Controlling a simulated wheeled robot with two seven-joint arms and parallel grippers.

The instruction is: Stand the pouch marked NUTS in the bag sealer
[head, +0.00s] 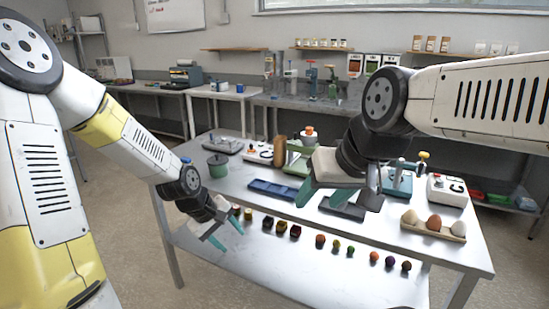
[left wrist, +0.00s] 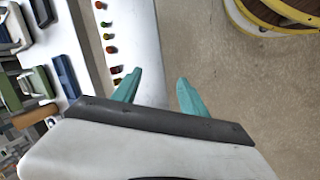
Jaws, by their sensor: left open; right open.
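No marking NUTS can be read in either view, so I cannot pick out that pouch. A brown upright object (head: 280,150) stands at the back of the table; I cannot tell if it is a pouch. A green device (head: 297,162) stands beside it, and a blue device (head: 397,181) stands at the right; I cannot tell which is the bag sealer. My left gripper (head: 228,236) is open and empty off the table's front left; its fingers also show in the left wrist view (left wrist: 158,88). My right gripper (head: 338,198) is open above the table middle, hiding part of it.
A blue tray (head: 272,190), a green pot (head: 217,166) and a white box with controls (head: 447,190) stand on the table. An egg holder (head: 432,229) sits at the right. Several small coloured items (head: 335,245) line the front. Bare floor lies left.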

